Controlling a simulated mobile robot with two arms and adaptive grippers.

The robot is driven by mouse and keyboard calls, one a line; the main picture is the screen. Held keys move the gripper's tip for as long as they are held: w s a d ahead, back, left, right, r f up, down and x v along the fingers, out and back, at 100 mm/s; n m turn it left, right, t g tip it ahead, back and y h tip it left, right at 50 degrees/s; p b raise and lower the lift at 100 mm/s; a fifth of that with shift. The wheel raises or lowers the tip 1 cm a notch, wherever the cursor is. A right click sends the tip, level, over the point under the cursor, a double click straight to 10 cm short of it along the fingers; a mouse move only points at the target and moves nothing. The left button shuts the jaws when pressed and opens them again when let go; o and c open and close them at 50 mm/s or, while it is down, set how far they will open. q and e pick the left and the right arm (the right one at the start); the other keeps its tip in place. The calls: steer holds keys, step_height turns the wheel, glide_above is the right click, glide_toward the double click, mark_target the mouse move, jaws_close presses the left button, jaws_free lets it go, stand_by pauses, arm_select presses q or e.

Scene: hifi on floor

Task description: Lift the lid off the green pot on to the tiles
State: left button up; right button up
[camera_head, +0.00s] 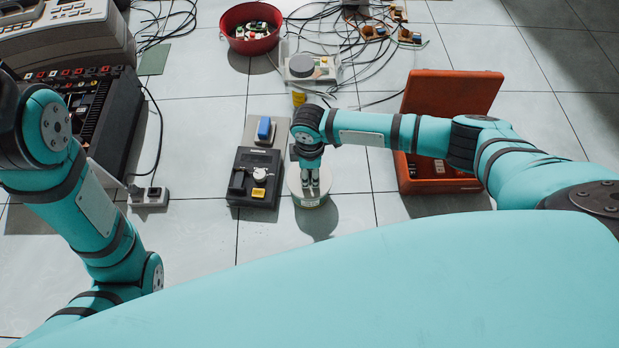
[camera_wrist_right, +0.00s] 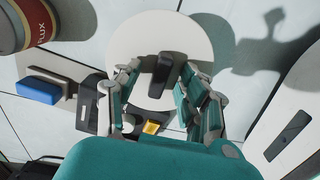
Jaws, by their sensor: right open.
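The pot (camera_head: 308,204) stands on the tiles in the head view, with a greenish band below its round pale lid (camera_head: 294,182). In the right wrist view the lid (camera_wrist_right: 188,38) is a white disc with a dark raised handle (camera_wrist_right: 160,70). My right gripper (camera_head: 310,186) points down over the lid. In the right wrist view my right gripper (camera_wrist_right: 160,84) is open, its fingers on either side of the handle with gaps showing. The lid sits on the pot. The left arm shows at the left, but its gripper is out of view.
A black device (camera_head: 254,178) with knobs stands close left of the pot, with a blue block (camera_head: 264,130) behind it. An open orange case (camera_head: 452,92) lies to the right. A red bowl (camera_head: 250,45) and loose cables lie behind. Bare tiles (camera_head: 270,235) are in front.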

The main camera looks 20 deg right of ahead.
steer(key=shift+c, duration=0.4)
jaws_close()
steer(key=shift+r, duration=0.15)
